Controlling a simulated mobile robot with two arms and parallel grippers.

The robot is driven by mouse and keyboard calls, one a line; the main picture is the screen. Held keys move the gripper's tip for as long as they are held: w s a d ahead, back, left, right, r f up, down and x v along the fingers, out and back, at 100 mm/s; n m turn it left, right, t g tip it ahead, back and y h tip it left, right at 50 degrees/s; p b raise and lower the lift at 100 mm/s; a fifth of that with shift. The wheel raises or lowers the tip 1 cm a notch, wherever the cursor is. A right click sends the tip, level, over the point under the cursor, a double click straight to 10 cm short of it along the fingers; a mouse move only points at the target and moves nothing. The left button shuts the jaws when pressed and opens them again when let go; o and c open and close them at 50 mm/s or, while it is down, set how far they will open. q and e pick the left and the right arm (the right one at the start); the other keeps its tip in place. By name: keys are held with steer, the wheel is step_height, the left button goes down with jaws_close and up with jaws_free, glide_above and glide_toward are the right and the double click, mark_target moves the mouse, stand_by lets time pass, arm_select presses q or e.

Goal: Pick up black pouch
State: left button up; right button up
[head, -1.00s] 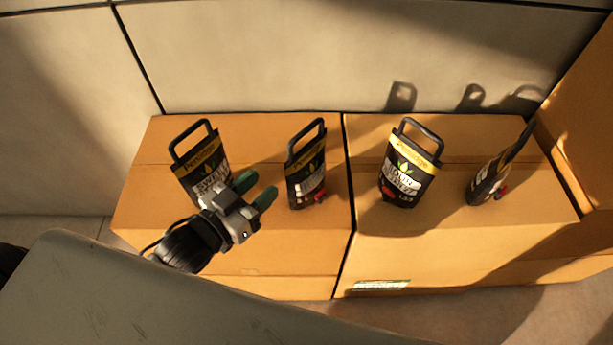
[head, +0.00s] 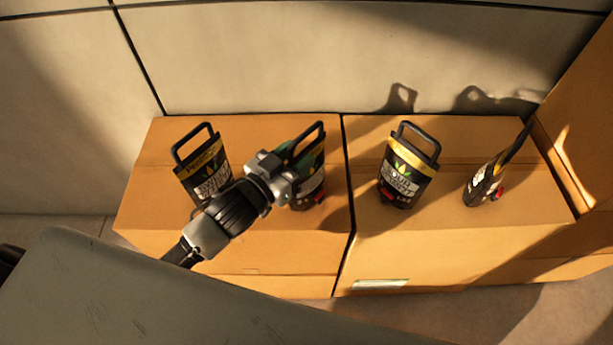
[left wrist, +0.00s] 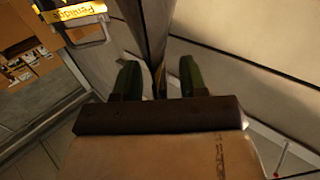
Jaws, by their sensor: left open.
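Several black pouches with a yellow band and a loop handle stand on cardboard boxes. In the head view they are the far-left pouch (head: 205,175), the second pouch (head: 313,178), the third pouch (head: 406,175) and the far-right pouch (head: 485,183), which is seen nearly edge-on. My left gripper (head: 296,152) is open at the second pouch and hides its left part. In the left wrist view, a dark upright strip (left wrist: 155,32), apparently this pouch edge-on, stands between the open green fingers (left wrist: 160,78). Contact cannot be told. My right gripper is not in view.
The pouches stand on a left box (head: 240,245) and a right box (head: 450,250), side by side against a pale wall (head: 330,60). A taller cardboard box (head: 585,110) stands at the far right. In the left wrist view another pouch (left wrist: 75,12) shows at upper left.

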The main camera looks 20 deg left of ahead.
arm_select(q)
steer(key=shift+w+d, duration=0.25)
steer(key=shift+w, duration=0.2)
jaws_close()
stand_by(1.1)
steer(key=shift+r, duration=0.2)
